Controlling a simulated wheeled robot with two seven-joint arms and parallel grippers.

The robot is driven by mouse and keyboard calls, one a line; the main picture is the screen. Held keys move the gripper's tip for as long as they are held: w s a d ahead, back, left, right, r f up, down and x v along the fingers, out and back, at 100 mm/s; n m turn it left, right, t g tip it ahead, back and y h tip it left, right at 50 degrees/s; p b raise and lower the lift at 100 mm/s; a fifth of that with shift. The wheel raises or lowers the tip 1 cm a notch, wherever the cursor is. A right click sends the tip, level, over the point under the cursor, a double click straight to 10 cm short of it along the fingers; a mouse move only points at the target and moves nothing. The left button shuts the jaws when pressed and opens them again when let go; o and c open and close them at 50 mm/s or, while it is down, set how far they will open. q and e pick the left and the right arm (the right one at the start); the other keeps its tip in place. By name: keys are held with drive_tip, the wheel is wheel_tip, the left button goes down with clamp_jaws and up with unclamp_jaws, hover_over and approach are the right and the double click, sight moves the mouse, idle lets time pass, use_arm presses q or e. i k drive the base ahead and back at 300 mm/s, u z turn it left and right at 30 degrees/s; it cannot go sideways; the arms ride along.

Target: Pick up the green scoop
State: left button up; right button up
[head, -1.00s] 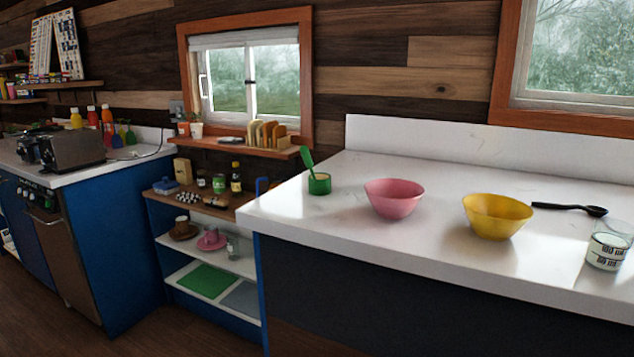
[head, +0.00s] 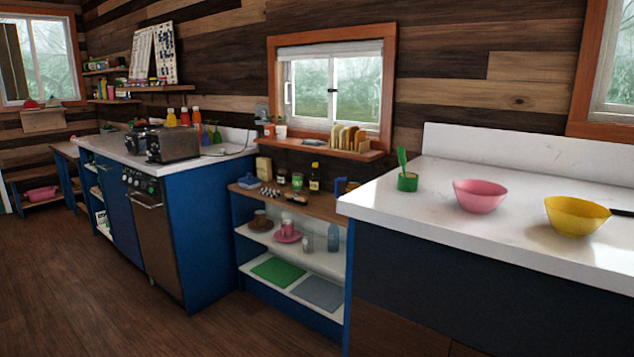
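A green scoop (head: 402,160) stands upright, tilted slightly, in a small green cup (head: 408,182). The cup is near the left end of the white counter (head: 440,209) on the right. Only the scoop's upper part shows; its lower end is hidden in the cup. Neither of my grippers is in the head view.
A pink bowl (head: 480,196) and a yellow bowl (head: 576,215) stand right of the cup. A low blue shelf unit (head: 240,275) fills the gap to the left counter with a toaster (head: 173,144). Wooden floor (head: 80,270) is clear at lower left.

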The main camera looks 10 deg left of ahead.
sight(407, 181)
drive_tip(key=u, duration=0.95)
drive_tip(key=i, duration=0.95)
drive_tip(key=z, duration=1.65)
